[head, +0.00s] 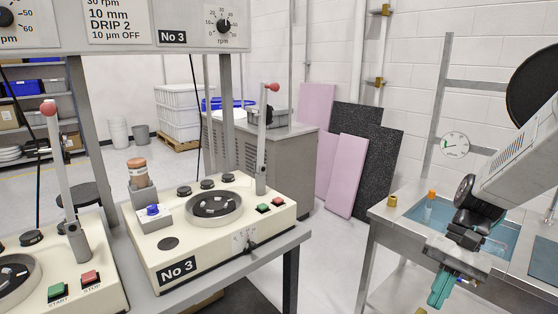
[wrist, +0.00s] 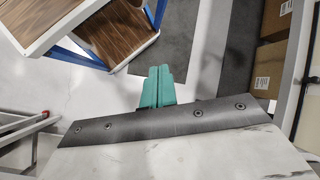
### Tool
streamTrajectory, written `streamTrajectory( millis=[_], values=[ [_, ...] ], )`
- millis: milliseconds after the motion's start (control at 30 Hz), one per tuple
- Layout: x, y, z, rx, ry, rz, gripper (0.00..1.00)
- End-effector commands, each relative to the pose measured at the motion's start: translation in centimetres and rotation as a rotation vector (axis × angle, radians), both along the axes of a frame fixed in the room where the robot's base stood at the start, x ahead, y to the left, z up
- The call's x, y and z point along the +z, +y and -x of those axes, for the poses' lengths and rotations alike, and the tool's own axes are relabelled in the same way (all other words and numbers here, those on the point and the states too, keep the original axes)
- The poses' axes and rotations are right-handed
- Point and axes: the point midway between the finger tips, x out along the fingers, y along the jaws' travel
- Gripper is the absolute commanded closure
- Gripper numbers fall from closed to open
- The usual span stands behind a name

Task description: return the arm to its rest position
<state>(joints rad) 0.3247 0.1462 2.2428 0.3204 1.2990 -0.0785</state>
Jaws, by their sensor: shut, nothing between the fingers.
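My gripper (head: 440,290) shows at the lower right of the head view, at the end of my arm, in front of the steel sink bench. Its green fingers point down and are together with nothing between them. In the wrist view the green fingers (wrist: 155,88) lie side by side at the middle, over a pale floor. My arm comes in from the right edge of the head view, bent downward at the wrist. The gripper appears clear of the machines on the left.
A steel bench (head: 385,212) with blue basins stands behind my gripper. A cream No 3 machine (head: 215,245) with an upright red-knobbed lever (head: 262,140) stands at centre left. Wood-topped steps (wrist: 120,30) show in the wrist view. Floor lies open between machine and bench.

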Motion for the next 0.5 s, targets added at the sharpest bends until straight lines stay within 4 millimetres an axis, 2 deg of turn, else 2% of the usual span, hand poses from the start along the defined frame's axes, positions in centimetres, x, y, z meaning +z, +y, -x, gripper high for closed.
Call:
streamTrajectory(
  millis=[33,200,500],
  values=[
    [1.3,0.4,1.3,0.034,-0.031,0.045,1.00],
    [4.1,1.2,5.4,0.130,-0.126,0.186,1.00],
    [7.7,2.3,11.7,0.296,-0.346,0.367,1.00]
  ],
)
